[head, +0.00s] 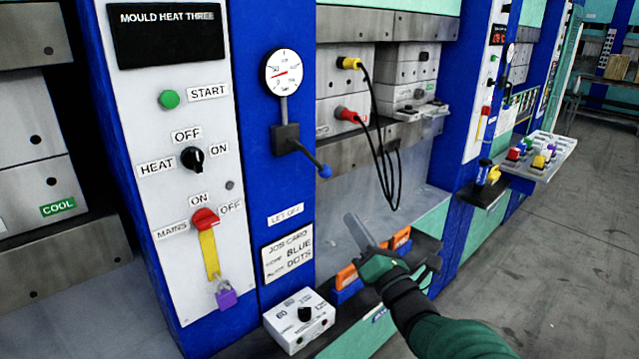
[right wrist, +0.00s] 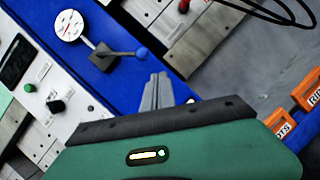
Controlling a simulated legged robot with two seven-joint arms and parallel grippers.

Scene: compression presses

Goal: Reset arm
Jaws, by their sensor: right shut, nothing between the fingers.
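My right gripper (head: 352,222) comes in from the lower right of the head view, its grey fingers pointing up and left. In the right wrist view its fingers (right wrist: 157,88) are closed together and empty. It is in front of the press bay, below and right of a lever with a blue ball end (head: 325,171), apart from it. The lever also shows in the right wrist view (right wrist: 141,54), beyond the fingertips. My left gripper is not in view.
A control panel (head: 185,270) with knobs and a purple padlock (head: 226,298) stands at left. Black cables (head: 380,150) hang in the bay.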

